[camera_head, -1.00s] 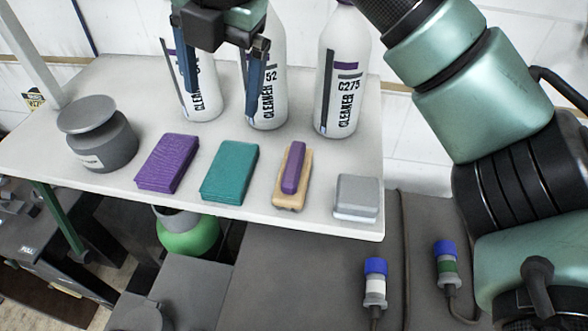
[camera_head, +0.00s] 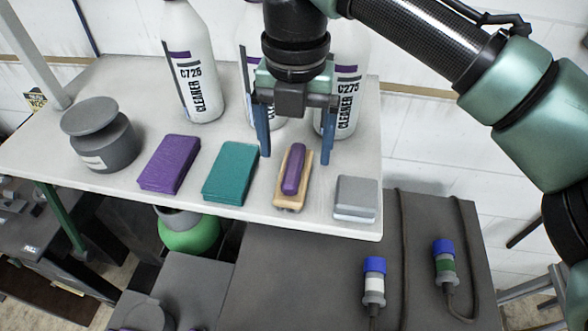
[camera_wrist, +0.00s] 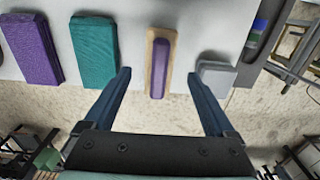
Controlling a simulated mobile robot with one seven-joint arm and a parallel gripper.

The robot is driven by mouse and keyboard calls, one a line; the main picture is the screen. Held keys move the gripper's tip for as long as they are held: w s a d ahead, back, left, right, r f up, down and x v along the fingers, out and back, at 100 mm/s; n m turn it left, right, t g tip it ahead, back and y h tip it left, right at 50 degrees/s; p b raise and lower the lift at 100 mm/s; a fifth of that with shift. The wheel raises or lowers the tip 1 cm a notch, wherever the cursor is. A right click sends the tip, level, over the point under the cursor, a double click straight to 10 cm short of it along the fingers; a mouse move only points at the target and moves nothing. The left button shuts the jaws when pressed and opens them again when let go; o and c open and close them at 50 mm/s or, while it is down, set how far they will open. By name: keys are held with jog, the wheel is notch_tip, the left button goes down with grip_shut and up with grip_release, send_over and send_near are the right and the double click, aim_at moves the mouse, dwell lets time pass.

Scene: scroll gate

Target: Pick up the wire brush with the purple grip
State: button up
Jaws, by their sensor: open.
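The wire brush (camera_head: 293,174) has a purple grip on a tan base and lies on the white shelf, between the teal block and the grey block. In the wrist view the brush (camera_wrist: 158,66) shows upright in the picture, midway between my fingers and beyond their tips. The fingers also show in the wrist view (camera_wrist: 158,72).
A purple block (camera_head: 168,163), a teal block (camera_head: 230,172) and a grey block (camera_head: 355,198) lie in the row. White cleaner bottles (camera_head: 192,70) stand behind, partly hidden by my gripper. A grey jar (camera_head: 98,140) stands left. The shelf's front edge (camera_head: 330,232) is close to the brush.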

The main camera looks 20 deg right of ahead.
aim_at(294, 162)
jog(key=shift+s+a+f+p, duration=0.1)
jog(key=shift+f+p, duration=0.15)
jog(key=shift+f, duration=0.75)
jog(key=shift+s+a+f+p, duration=0.1)
jog(key=shift+f+p, duration=0.1)
jog(key=shift+f, duration=0.8)
jog(key=shift+w, duration=0.1)
grip_shut()
